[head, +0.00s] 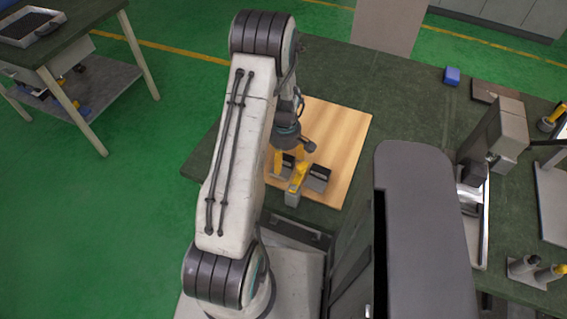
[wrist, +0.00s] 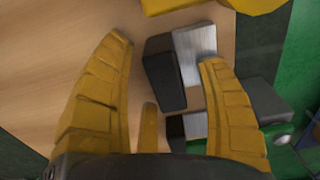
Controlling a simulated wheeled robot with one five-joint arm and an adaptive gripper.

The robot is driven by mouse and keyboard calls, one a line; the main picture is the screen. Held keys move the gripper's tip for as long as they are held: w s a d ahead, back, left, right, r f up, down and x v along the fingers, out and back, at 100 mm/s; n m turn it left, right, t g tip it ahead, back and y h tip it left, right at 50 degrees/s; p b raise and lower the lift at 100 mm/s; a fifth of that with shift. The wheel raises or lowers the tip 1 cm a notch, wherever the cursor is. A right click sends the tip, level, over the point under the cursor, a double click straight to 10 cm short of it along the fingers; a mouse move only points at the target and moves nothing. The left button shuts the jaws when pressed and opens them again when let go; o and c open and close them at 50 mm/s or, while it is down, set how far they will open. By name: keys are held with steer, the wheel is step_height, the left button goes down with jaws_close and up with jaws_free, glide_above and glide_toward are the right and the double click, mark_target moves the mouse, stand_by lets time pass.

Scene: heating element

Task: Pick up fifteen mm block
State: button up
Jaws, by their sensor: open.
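My gripper (wrist: 164,54) is open in the wrist view, one yellow finger on each side. Between the fingers is a block with a black part (wrist: 163,73) and a brushed-metal part (wrist: 194,52); the right fingertip is close to the metal part, and I cannot tell whether they touch. A second black-and-metal block (wrist: 187,125) lies lower, partly hidden by my gripper. No size marking is readable, so I cannot tell which is the fifteen mm block. In the head view my gripper (head: 288,170) is low over the wooden board, among small dark blocks (head: 318,178).
The wooden board (head: 345,135) lies on the dark green table (head: 405,110). A grey block (wrist: 262,101) is outside the right finger. A blue block (head: 452,76) stands far back. A grey machine (head: 497,135) and a tray stand at right. The board's far side is clear.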

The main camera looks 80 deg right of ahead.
jaws_close()
stand_by(0.8)
